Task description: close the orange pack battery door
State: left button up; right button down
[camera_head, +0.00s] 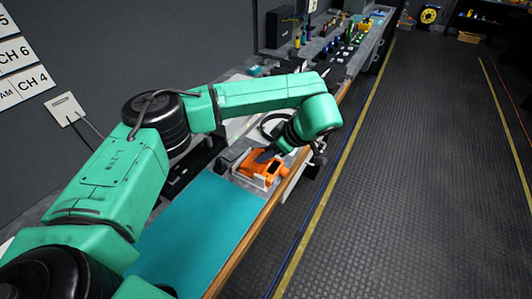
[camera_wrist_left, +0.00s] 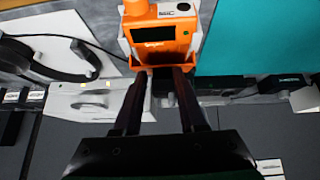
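The orange pack (camera_head: 258,167) sits in a pale holder at the far end of the teal mat. In the left wrist view the pack (camera_wrist_left: 158,35) shows a dark screen and an orange knob at the top. An orange lip (camera_wrist_left: 137,63) sticks out along its lower edge; it may be the battery door, but its angle is unclear. My left gripper (camera_wrist_left: 161,72) has its two dark fingers apart, tips at this lower edge, with nothing visible held between them. Whether they touch the pack is unclear. In the head view the left gripper (camera_head: 267,155) reaches the pack from the right. My right gripper is out of view.
The teal mat (camera_head: 195,225) is clear on the near bench. Headphones (camera_wrist_left: 50,60) lie beside the pack. A pale block (camera_wrist_left: 85,102) is near the left finger. Small bench items (camera_head: 345,40) stand farther back. The floor (camera_head: 420,170) right of the bench is open.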

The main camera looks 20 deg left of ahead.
pick_arm(q)
jog(key=shift+d+r+p, duration=0.1)
jog(key=shift+d+p, duration=0.15)
jog(key=shift+p, duration=0.25)
jog(key=p+v, duration=0.2)
jog(key=v, duration=0.1)
jog(key=shift+a+r, duration=0.15)
jog(key=shift+r, duration=0.35)
jog(key=w+a+r+p+v, duration=0.1)
jog(key=a+p+v, duration=0.1)
jog(key=p+v, duration=0.6)
jog(key=shift+v, duration=2.25)
jog(key=shift+a+r, duration=0.15)
jog(key=shift+a, duration=0.05)
jog(key=shift+w, duration=0.1)
